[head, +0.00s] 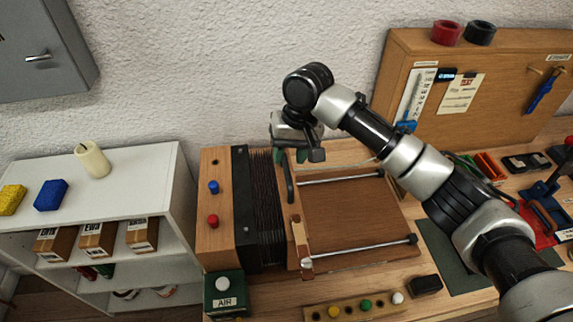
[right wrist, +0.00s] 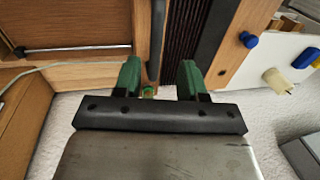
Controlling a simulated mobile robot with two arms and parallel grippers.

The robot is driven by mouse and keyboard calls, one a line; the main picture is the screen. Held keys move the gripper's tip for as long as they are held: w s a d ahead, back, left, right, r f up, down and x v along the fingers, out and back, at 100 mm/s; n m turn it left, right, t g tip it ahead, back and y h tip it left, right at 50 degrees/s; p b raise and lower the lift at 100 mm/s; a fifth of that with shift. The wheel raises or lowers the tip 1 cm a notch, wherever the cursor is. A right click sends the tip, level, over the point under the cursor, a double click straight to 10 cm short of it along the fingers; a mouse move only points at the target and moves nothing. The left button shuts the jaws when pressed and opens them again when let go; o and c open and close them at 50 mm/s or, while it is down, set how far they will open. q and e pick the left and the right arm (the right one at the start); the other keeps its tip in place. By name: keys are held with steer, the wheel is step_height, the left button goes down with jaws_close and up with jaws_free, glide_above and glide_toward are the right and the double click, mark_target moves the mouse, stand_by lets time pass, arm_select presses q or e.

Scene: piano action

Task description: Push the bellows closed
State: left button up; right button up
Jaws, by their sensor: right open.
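The bellows (head: 266,210) are black and pleated, spread between a wooden end block (head: 216,235) on the left and a wooden board with a black bar handle (head: 289,182) on the right. My right gripper (head: 290,156) hangs over the far end of that handle, its green fingers pointing down. In the right wrist view the fingers (right wrist: 160,72) are open and apart, with the handle (right wrist: 157,35) in line with the gap between them and the pleats (right wrist: 183,35) beside it. I cannot tell whether they touch the handle. My left gripper is not in view.
Two metal rods (head: 345,177) run right of the handle over a brown panel. A box marked AIR (head: 226,300) and a strip with coloured buttons (head: 350,308) lie in front. A white shelf (head: 130,170) stands left, a wooden tool board (head: 500,80) back right.

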step_height(320, 180, up, 7)
steer(key=d+b, duration=0.1)
steer(key=shift+f, duration=0.15)
stand_by(0.4)
